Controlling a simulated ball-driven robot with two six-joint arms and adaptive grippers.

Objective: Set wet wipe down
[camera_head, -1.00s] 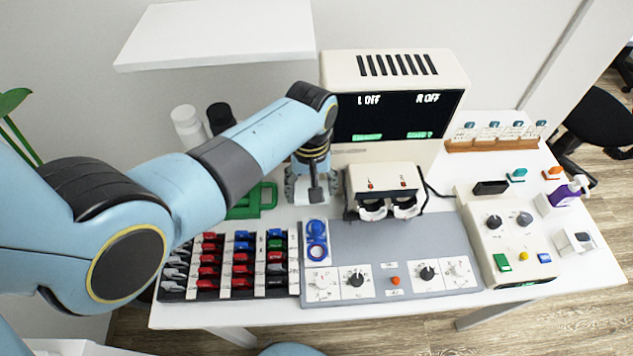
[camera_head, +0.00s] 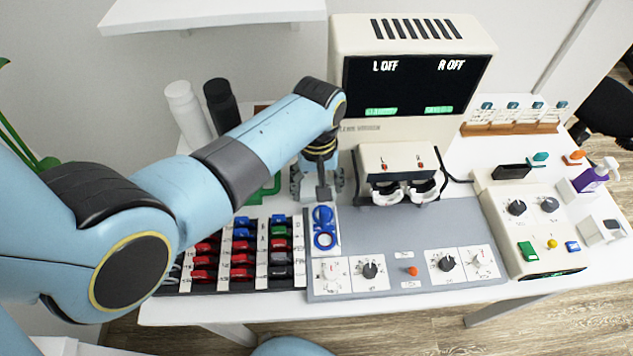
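My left gripper (camera_head: 318,192) points down beside the twin eyepieces, just behind the white plate (camera_head: 332,244) with blue rings. Its side linkages show, but its fingertips are too small and dark to tell whether they are apart or hold anything. I cannot make out a wet wipe in or under it. A small white box with a dark top (camera_head: 601,231) stands at the far right; I cannot tell if it holds wipes. My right gripper is out of view.
The lens tray (camera_head: 300,268) lies under my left arm. The vision tester (camera_head: 411,127) and its eyepiece unit (camera_head: 388,161) stand right of the gripper. A control box (camera_head: 543,207) and purple bottle (camera_head: 594,175) stand further right. White (camera_head: 190,113) and black (camera_head: 220,104) cylinders stand behind my arm.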

